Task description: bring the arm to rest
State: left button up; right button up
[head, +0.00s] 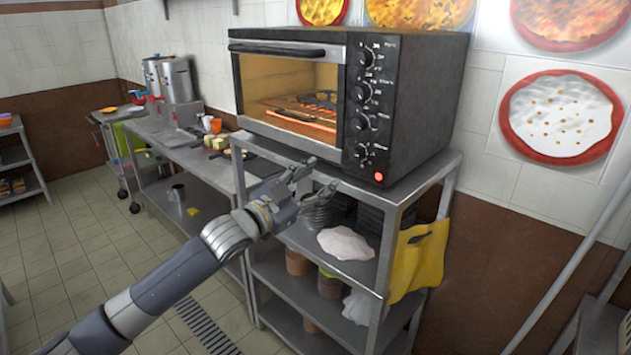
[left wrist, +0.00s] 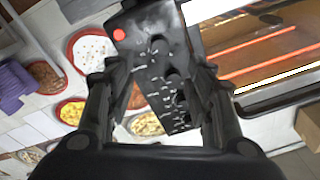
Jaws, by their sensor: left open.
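My left arm reaches in from the lower left of the head view. Its gripper (head: 313,182) is open and empty, in front of the lower front of the black oven (head: 418,110). Whether it touches the oven cannot be told. In the left wrist view the two fingers (left wrist: 158,78) stand apart with the oven's knob panel (left wrist: 158,90) showing between them. The oven is lit inside, with glowing orange bars, and a red lamp (head: 378,177) shows on its panel. My right gripper is not in view.
The oven stands on a metal shelf rack (head: 412,183). A white cloth-like piece (head: 345,243) lies on the shelf below, and a yellow cloth (head: 420,262) hangs at the rack's side. A steel counter (head: 190,155) with pots runs left. Tiled floor (head: 60,255) is open at left.

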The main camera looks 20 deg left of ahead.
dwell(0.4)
pick_arm(q)
jog(key=w+a+f+n+g+y, duration=0.1)
jog(key=a+f+n+y, duration=0.1)
jog(key=f, duration=0.6)
jog(key=w+a+f+n+g+y, duration=0.1)
jog(key=a+f, duration=0.2)
jog(key=f, duration=0.6)
jog(key=s+a+f+n+g+y, duration=0.1)
jog(key=s+f+g, duration=0.15)
jog(key=f, duration=0.95)
jog(key=s+a+f+n+g+y, duration=0.15)
jog(key=s+f, duration=0.25)
jog(key=f, duration=0.8)
jog(key=s+d+f+g, duration=0.1)
jog(key=s+f+g, duration=0.3)
jog(key=s+f, duration=1.45)
jog(key=s+d+f+g, duration=0.2)
jog(key=s+f, duration=0.4)
jog(key=s, duration=0.6)
jog(key=s+d+f+g, duration=0.2)
jog(key=s+d+f, duration=0.2)
jog(key=s, duration=0.8)
jog(key=s+d+f+n+g, duration=0.1)
jog(key=s+d+f+g, duration=0.2)
jog(key=s+f, duration=0.5)
jog(key=s, duration=0.4)
jog(key=shift+d+f+y, duration=0.15)
jog(key=shift+d+y, duration=0.2)
